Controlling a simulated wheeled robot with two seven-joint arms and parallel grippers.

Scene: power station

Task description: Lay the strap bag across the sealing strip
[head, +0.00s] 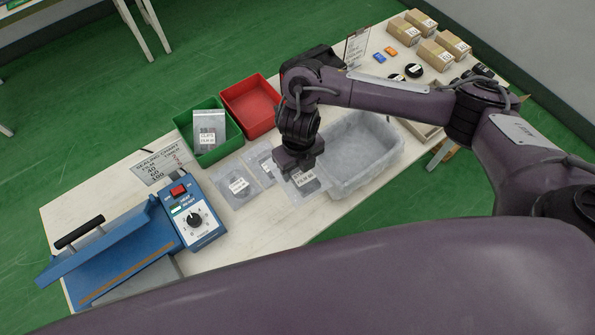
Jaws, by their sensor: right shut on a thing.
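I cannot tell whether the bag touches the table. The blue heat sealer (192,221) stands at the left end of the table. The brown sealing strip (127,276) runs along its base, under the raised blue arm with a black handle. My left gripper is not in view.
Two more clear bags, one (237,187) left of the other (262,166), lie between sealer and gripper. A green bin (232,130) holding a bag and a red bin (250,104) stand behind. The grey tray (362,187) is right of the gripper. Cardboard boxes (435,57) stand far right.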

